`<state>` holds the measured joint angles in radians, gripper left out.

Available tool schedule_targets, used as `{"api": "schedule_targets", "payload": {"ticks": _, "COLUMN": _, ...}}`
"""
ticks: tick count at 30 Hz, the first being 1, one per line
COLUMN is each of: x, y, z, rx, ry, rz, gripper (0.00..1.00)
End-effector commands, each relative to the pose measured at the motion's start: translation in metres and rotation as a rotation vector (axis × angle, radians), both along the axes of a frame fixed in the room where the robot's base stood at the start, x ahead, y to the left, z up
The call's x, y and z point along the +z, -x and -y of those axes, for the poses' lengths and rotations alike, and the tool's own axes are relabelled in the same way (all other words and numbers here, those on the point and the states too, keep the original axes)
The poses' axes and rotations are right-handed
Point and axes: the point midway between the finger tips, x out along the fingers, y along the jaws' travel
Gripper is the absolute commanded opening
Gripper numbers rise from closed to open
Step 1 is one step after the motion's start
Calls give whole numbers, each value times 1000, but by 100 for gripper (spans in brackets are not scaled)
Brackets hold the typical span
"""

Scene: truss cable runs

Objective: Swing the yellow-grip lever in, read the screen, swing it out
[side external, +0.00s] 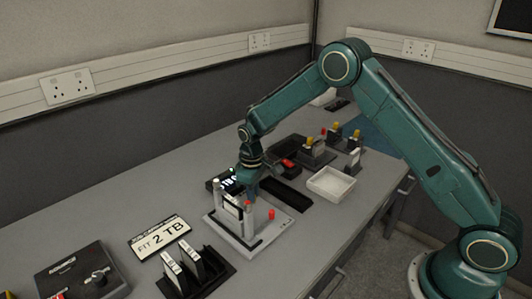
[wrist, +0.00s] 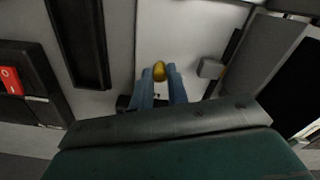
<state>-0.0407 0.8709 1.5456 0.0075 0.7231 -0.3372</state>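The yellow grip (wrist: 159,71) of the lever shows in the wrist view as a small ball between my two blue fingertips. My gripper (wrist: 160,77) has a finger close against each side of it and looks shut on it. In the side view my gripper (side external: 246,188) is low over the back of a pale fixture plate (side external: 250,243) with upright posts. It hides the yellow grip and much of the lever there. A small dark screen (side external: 228,182) behind the fixture is lit with white characters, too small to read. A green light shows above it.
A sign (side external: 160,238) reads "FIT 2 TB". A black rack (side external: 212,273) holds upright drives in front of it. A white tray (side external: 331,185) and a black slotted tray (side external: 286,194) lie to the right. A red rocker switch (wrist: 10,80) shows in the wrist view.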

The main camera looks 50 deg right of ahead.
Motion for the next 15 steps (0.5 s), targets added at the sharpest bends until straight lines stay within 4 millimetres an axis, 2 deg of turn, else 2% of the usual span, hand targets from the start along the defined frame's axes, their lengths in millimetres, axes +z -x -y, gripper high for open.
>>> {"api": "schedule_targets", "payload": {"ticks": 8, "x": 0, "y": 0, "z": 0, "rx": -13, "ry": 0, "rz": 0, "gripper": 0}}
{"api": "schedule_targets", "payload": {"ticks": 15, "x": 1, "y": 4, "z": -3, "rx": -126, "ry": 0, "rz": 0, "gripper": 0}}
